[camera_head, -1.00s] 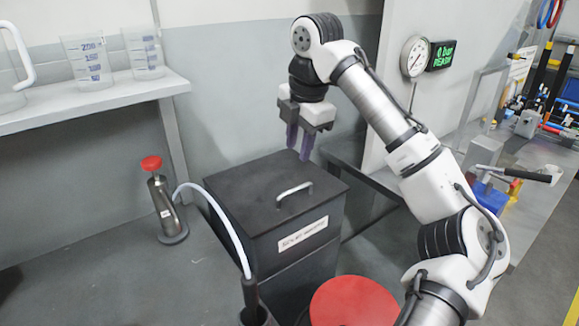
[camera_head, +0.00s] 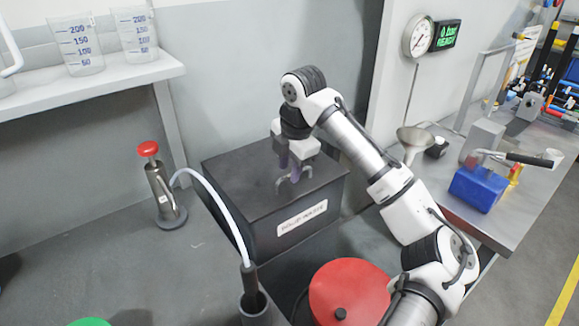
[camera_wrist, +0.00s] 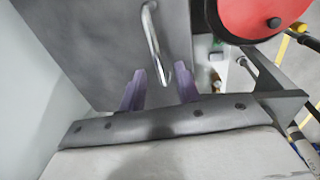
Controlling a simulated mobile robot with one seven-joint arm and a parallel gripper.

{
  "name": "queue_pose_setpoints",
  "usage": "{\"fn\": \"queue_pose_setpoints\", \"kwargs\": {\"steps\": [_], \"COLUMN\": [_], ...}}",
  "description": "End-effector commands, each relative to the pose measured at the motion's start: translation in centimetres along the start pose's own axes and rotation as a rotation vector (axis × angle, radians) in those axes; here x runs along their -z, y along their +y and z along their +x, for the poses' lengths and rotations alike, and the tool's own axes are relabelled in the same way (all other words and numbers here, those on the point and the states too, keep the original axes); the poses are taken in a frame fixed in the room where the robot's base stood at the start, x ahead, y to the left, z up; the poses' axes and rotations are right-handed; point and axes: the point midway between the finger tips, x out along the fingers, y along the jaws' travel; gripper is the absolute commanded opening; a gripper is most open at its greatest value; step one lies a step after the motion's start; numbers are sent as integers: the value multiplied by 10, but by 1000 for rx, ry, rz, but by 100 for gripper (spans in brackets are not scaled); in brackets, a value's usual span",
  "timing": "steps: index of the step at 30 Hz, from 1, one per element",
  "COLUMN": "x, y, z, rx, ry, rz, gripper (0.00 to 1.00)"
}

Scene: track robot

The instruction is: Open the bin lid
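The dark grey bin (camera_head: 262,235) stands on the floor, a white label on its front, and its flat lid (camera_head: 240,178) is shut. A silver bar handle (camera_head: 306,174) rises from the lid near the front edge. My gripper (camera_head: 289,174) points down over the lid, right at the handle, and its purple fingers partly hide the bar. In the wrist view, my gripper (camera_wrist: 161,80) is open, and the near end of the handle (camera_wrist: 153,38) shows between the fingers. Whether the fingertips reach down to the bar's level, I cannot tell. The lid (camera_wrist: 100,40) fills the left there.
A red round lid (camera_head: 350,292) is in front of the bin. A metal bottle with a red knob (camera_head: 165,195) stands to the left, near a white hose (camera_head: 225,215). A shelf with beakers (camera_head: 78,45) is at upper left. A bench with a blue block (camera_head: 477,187) is right.

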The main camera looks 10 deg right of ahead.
Motion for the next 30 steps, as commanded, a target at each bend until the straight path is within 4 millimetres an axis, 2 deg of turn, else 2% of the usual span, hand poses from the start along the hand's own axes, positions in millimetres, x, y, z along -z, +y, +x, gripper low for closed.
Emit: {"fn": "queue_pose_setpoints", "kwargs": {"steps": [4,12,20,30], "x": [0,0,0,0], "y": [0,0,0,1], "z": [8,10,10,9], "rx": [-1,-1,-1,-1], "ry": [0,0,0,0], "rz": [0,-1,0,0], "gripper": [33,33,0,0]}}
